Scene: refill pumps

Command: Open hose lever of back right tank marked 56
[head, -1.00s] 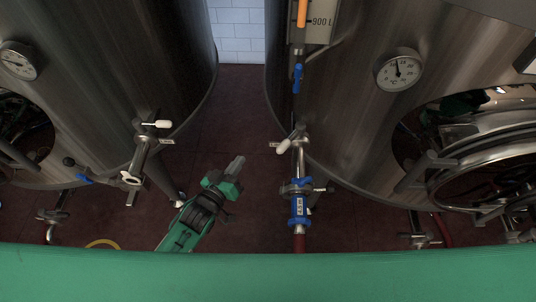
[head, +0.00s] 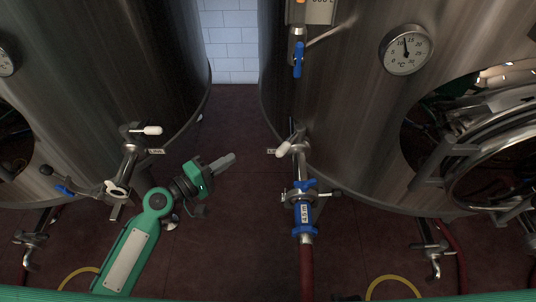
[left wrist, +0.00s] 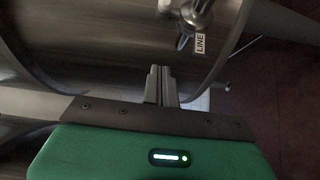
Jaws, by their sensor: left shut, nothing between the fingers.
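The right tank (head: 340,110) carries an outlet pipe with a white-handled valve (head: 284,149). Below it is a coupling with a blue lever (head: 306,186) and a blue band (head: 304,212) whose small label I cannot read for certain. A red hose (head: 306,268) hangs from it. My left gripper (head: 229,161) is shut and empty, in the gap between the tanks, left of the coupling and apart from it. In the left wrist view its fingers (left wrist: 160,84) are together, below a metal valve with a "LINE" tag (left wrist: 200,43). My right gripper is not in view.
The left tank (head: 110,70) has a white-handled valve (head: 150,130) and a blue lever (head: 64,190) close to my left arm. A higher blue lever (head: 298,60) and a gauge (head: 406,49) are on the right tank. The floor (head: 235,225) between is clear.

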